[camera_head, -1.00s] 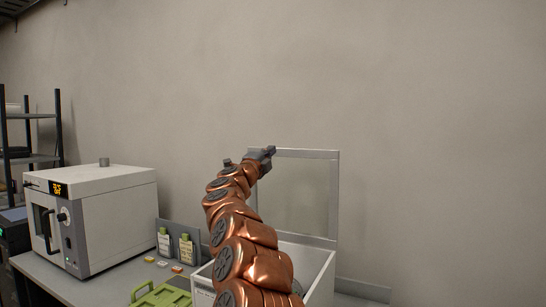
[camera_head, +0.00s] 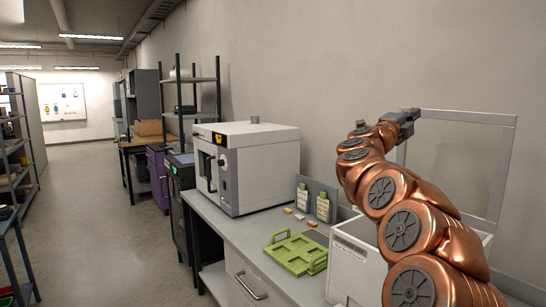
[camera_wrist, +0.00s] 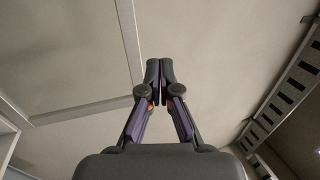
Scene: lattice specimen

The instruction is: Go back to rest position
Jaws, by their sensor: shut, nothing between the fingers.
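My gripper (camera_wrist: 159,72) is shut and empty in the wrist view, its two fingertips together. In the head view my gripper (camera_head: 408,115) is at the end of my raised copper arm, in front of the upper left corner of a clear framed panel (camera_head: 455,165). The panel stands upright over a white open-topped box (camera_head: 352,262) on the bench. My arm hides part of the panel and box. The wrist view shows a pale frame, a plain wall and a slotted metal rail (camera_wrist: 285,95).
Small coloured blocks (camera_head: 300,217) lie near the bottles. Shelving (camera_head: 200,105) stands behind. The aisle floor (camera_head: 95,230) at left is clear.

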